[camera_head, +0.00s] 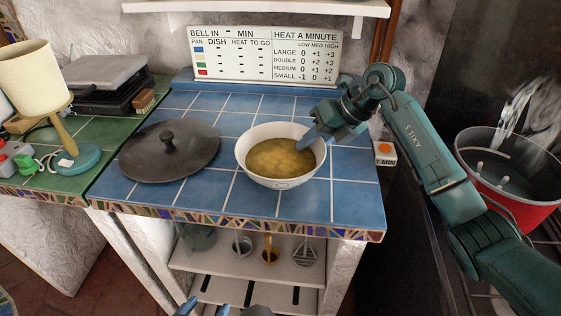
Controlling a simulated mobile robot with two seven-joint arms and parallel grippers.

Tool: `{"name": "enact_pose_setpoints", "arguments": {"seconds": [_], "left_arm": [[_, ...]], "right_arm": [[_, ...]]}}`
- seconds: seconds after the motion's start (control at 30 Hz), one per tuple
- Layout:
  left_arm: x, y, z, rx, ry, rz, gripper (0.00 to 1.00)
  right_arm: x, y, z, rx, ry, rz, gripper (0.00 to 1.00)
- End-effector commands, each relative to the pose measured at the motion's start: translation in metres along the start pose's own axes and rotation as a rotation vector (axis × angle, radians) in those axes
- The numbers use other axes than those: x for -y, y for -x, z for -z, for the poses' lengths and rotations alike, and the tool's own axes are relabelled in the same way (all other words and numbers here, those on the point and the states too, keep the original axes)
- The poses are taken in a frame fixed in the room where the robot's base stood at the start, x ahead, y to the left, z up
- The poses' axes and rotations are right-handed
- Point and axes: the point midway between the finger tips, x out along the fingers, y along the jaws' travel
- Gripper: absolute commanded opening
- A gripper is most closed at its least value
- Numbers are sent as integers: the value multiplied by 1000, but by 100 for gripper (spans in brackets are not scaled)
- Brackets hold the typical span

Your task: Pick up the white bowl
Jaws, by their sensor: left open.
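The white bowl (283,182) stands upright on the blue tiled counter and holds a yellowish broth with pale round pieces. My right gripper (313,141) is at the bowl's right rear rim, with a blue finger pointing down at the rim. Whether its jaws are closed on the rim, and whether it touches, cannot be made out. My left gripper (204,308) shows only as blue fingertips at the bottom edge, open, below and in front of the counter and far from the bowl.
A dark round lid (170,152) lies left of the bowl. A small orange-button timer (384,153) is right of the bowl. A red bucket (508,195) stands far right. A lamp (35,78) is on the green counter.

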Motion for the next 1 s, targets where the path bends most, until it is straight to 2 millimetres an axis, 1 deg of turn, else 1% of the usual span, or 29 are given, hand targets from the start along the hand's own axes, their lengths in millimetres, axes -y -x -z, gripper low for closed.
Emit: {"name": "enact_pose_setpoints", "arguments": {"seconds": [0.23, 0.5, 0.6, 1.0], "left_arm": [[1, 0, 0, -1, -2, 2, 55], [1, 0, 2, -4, -3, 2, 55], [1, 0, 3, -6, -3, 1, 55], [0, 0, 5, -10, -3, 0, 55]], "right_arm": [[0, -1, 0, 1, 0, 1, 28], [0, -1, 0, 1, 0, 1, 6], [0, -1, 0, 1, 0, 1, 0], [0, -1, 0, 1, 0, 1, 0]]}}
